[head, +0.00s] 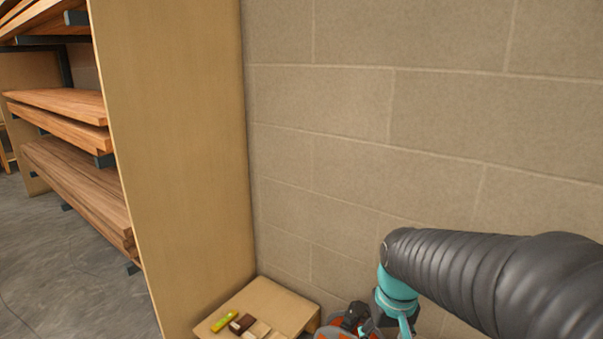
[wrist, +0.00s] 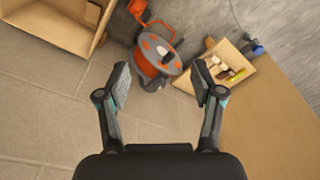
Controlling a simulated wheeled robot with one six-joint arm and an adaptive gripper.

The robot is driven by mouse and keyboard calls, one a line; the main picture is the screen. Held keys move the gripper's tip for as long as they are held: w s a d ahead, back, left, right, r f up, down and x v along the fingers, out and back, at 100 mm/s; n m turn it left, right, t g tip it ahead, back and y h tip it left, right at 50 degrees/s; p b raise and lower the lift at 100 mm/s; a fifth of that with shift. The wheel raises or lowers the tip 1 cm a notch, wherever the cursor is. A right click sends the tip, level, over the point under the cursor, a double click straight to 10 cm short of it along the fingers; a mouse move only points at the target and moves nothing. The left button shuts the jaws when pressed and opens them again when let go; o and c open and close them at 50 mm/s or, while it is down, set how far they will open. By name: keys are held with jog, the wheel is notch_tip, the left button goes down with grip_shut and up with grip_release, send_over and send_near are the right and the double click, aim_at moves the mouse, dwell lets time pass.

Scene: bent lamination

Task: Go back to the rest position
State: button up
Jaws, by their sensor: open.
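My gripper (wrist: 161,84) is open in the wrist view, with its two dark fingers spread apart and nothing held between them. In the head view my gripper (head: 362,319) is at the bottom edge, partly cut off, under the teal wrist of my arm. An orange and grey reel (wrist: 153,62) shows beyond the fingertips in the wrist view. I cannot tell how far below the gripper it is.
A low wooden box (head: 285,305) bears small yellow-green, dark brown and tan pieces. A tall wooden panel (head: 180,150) stands left of it, beside racks of boards (head: 75,180). A block wall (head: 430,130) runs behind my arm. Grey floor (head: 50,260) lies at left.

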jog(key=s+r+t, duration=0.4)
jog(key=s+r, duration=0.3)
jog(key=s, duration=0.5)
jog(key=shift+m, duration=0.3)
